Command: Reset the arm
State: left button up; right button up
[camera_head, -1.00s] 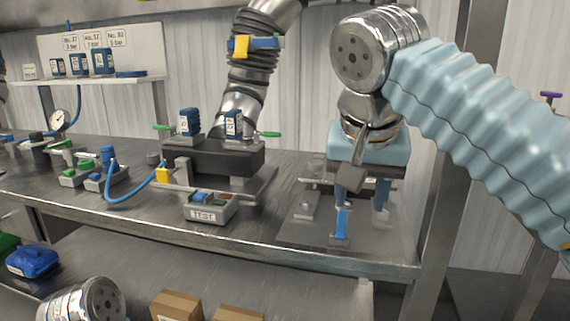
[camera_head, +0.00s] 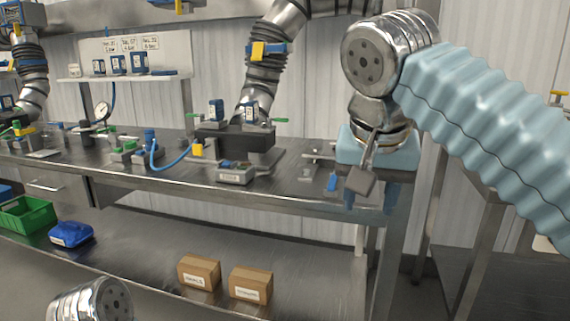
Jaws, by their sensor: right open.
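My right gripper (camera_head: 371,200) hangs pointing down at the right end of the metal workbench (camera_head: 300,203). Its light blue body sits under my silver wrist, and its blue fingers are apart with nothing seen between them. A grey block on the wrist partly hides the fingers. My right arm comes in from the right in a pale blue ribbed sleeve. Only a silver joint of my left arm shows at the bottom left; the left gripper is out of the picture.
Valves, a blue hose (camera_head: 172,161), a gauge (camera_head: 102,110) and a dark fixture (camera_head: 236,138) stand on the bench. Below are two cardboard boxes (camera_head: 199,272) (camera_head: 250,285), a blue bag-like item (camera_head: 70,233) and a green bin (camera_head: 27,213). Bare shelf surface lies around the boxes.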

jog(key=w+a+f+n+g+y, duration=0.15)
jog(key=w+f, duration=0.25)
jog(key=f, duration=0.7)
jog(key=w+a+f+n, duration=0.1)
jog(key=w+a+f, duration=0.2)
jog(key=f, duration=0.8)
jog(key=w+a+f+n+g+y, duration=0.1)
jog(key=w+a+f+n, duration=0.2)
jog(key=f, duration=0.9)
jog(key=s+d+f+m+g+y, duration=0.15)
jog(key=s+f, duration=0.35)
jog(key=f, duration=0.8)
jog(key=s+d+f+m+y, duration=0.15)
jog(key=s+f, duration=0.35)
jog(key=f, duration=0.8)
jog(key=s+d+f, duration=0.2)
jog(key=s+f, duration=0.3)
jog(key=s, duration=0.4)
jog(key=shift+d+f+m, duration=0.25)
jog(key=shift+d+m, duration=0.05)
jog(key=shift+m, duration=0.05)
